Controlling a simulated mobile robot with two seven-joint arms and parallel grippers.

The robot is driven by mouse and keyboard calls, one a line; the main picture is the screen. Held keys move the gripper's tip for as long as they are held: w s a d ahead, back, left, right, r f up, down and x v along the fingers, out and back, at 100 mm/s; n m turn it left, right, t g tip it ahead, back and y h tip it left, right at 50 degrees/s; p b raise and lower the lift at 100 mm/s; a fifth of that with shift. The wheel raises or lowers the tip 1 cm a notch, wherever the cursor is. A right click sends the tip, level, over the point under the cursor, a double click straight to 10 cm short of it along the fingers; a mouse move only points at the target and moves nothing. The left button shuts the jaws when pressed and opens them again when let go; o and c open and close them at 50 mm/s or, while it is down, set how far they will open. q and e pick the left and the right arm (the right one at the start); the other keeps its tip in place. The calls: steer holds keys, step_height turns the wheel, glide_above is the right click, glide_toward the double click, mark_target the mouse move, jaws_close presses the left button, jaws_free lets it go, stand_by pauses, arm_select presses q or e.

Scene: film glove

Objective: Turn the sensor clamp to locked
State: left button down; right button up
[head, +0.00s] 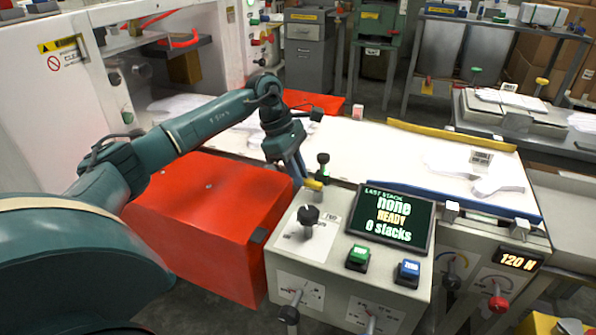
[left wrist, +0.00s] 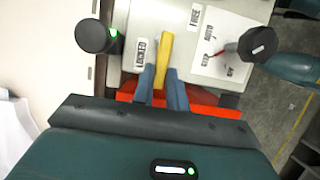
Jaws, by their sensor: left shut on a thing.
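The sensor clamp's yellow handle (head: 315,185) is at the rear left corner of the grey control box (head: 283,258). My left gripper (head: 302,180) is shut on it from above. In the left wrist view, the blue fingers (left wrist: 163,88) straddle the near part of the yellow handle (left wrist: 165,48). The handle lies close beside the LOCKED label (left wrist: 140,53). The FREE label (left wrist: 195,15) is farther off, to the upper right. The handle's gripped end is partly hidden by the fingers. My right gripper is in neither view.
A black knob with a green light (head: 323,160) stands close behind the handle. A red box (head: 200,215) stands at left. A white conveyor table (head: 375,150) extends behind.

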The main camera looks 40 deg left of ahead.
arm_select(q)
steer(key=c, duration=1.4)
jaws_free()
steer(key=p+v, duration=0.1)
steer(key=v, duration=1.2)
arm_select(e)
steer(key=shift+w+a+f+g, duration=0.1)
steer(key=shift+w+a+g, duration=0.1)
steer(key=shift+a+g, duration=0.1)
arm_select(q)
steer(key=shift+r, duration=0.1)
